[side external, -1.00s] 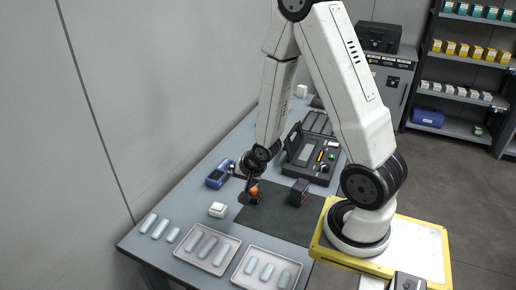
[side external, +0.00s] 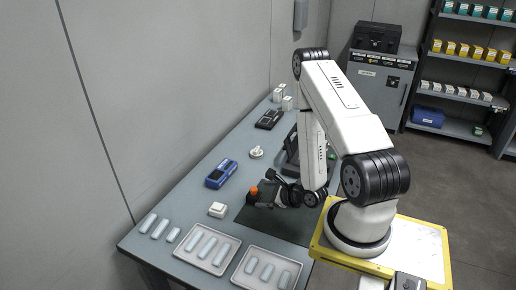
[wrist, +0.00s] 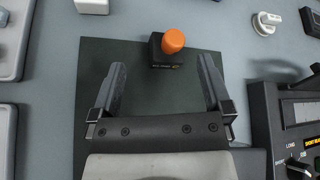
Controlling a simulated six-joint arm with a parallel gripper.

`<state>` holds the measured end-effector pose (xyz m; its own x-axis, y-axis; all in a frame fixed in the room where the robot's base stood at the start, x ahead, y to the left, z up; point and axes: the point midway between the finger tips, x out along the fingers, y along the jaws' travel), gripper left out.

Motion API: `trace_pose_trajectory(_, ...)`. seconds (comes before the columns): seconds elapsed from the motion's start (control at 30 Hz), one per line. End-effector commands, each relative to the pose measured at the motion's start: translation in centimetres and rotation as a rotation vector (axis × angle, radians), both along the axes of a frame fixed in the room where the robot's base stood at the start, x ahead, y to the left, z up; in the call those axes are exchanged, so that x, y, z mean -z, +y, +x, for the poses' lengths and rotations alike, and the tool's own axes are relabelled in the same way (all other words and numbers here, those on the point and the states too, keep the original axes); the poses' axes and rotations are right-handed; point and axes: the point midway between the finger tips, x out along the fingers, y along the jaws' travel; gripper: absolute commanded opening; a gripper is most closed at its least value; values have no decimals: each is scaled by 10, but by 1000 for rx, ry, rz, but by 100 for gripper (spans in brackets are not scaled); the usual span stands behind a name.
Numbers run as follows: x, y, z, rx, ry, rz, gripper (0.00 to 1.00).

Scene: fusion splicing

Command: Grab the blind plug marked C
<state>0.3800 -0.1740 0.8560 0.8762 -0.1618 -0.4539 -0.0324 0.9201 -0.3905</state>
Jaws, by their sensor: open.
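I cannot make out a letter C on anything, so I cannot tell which thing is the blind plug. A small black block with an orange cap (wrist: 173,41) stands upright on the dark mat, with faint unreadable print on its front. It also shows in the side view (side external: 254,191). My gripper (wrist: 162,85) is open and empty, low over the mat (wrist: 195,53). Its two fingers point towards the block, which lies just beyond them and roughly between their lines. In the side view my gripper (side external: 273,189) is right of the orange cap.
Two pale trays (side external: 236,241) with grey capsules lie at the front, beside several loose capsules (side external: 161,228). An open black case (wrist: 262,125) borders the mat at right.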

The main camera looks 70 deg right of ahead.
Motion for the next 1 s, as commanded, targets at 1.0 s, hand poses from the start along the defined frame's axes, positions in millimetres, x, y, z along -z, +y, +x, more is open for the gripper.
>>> trace_pose_trajectory(1.0, 13, -7, 10, 138, -129, 195, 100)
